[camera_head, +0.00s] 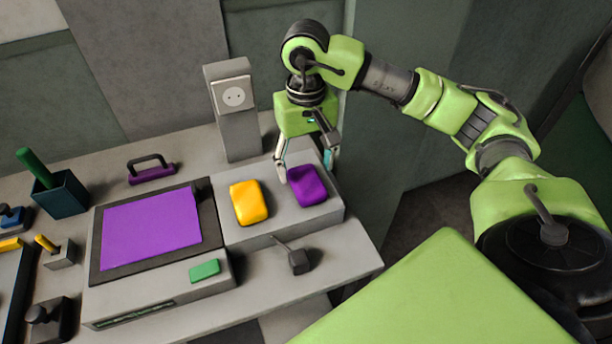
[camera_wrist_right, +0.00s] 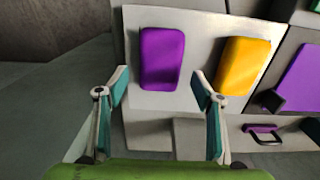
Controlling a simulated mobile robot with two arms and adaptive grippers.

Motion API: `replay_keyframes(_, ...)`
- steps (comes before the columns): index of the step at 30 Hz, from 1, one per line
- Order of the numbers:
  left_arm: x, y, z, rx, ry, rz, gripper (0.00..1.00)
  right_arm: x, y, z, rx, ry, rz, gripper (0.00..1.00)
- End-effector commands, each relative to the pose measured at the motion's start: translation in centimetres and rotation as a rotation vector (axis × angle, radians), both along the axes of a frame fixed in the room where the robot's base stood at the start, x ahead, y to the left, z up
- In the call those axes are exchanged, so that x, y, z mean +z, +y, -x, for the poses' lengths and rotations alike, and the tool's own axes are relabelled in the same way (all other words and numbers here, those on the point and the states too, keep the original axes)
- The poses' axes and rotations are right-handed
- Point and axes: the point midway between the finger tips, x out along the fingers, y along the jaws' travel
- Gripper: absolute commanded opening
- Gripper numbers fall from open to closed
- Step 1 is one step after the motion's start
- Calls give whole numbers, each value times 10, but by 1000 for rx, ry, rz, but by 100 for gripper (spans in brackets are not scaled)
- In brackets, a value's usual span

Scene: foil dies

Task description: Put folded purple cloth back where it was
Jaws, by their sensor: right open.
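The folded purple cloth (camera_head: 307,186) lies on the right part of a raised light-grey block, beside a folded yellow cloth (camera_head: 249,203). My right gripper (camera_head: 306,172) is open and empty over the back of the block, close to the purple cloth. In the right wrist view, the purple cloth (camera_wrist_right: 162,58) shows ahead of and between the open fingers (camera_wrist_right: 160,88), with the yellow cloth (camera_wrist_right: 243,66) to its right. I cannot tell whether a finger touches the purple cloth. My left gripper is not in view.
A dark-framed press with a flat purple sheet (camera_head: 150,228) and a green button (camera_head: 204,270) stands left of the block (camera_head: 318,215). A grey post with a socket (camera_head: 234,110) rises behind. A small black-handled lever (camera_head: 299,261) is in front. A purple handled tool (camera_head: 151,171) lies behind the press.

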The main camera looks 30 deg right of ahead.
Motion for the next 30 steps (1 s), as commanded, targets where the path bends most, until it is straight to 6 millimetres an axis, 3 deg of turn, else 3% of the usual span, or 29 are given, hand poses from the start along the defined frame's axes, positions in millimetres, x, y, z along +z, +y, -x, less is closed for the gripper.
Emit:
replay_keyframes(6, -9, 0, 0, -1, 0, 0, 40, 51, 0, -1, 0, -5, 0, 61)
replay_keyframes(12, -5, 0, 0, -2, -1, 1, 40, 75, 0, 0, 0, -2, 0, 61)
replay_keyframes(30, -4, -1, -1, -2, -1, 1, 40, 82, 0, 0, -1, 0, 0, 61)
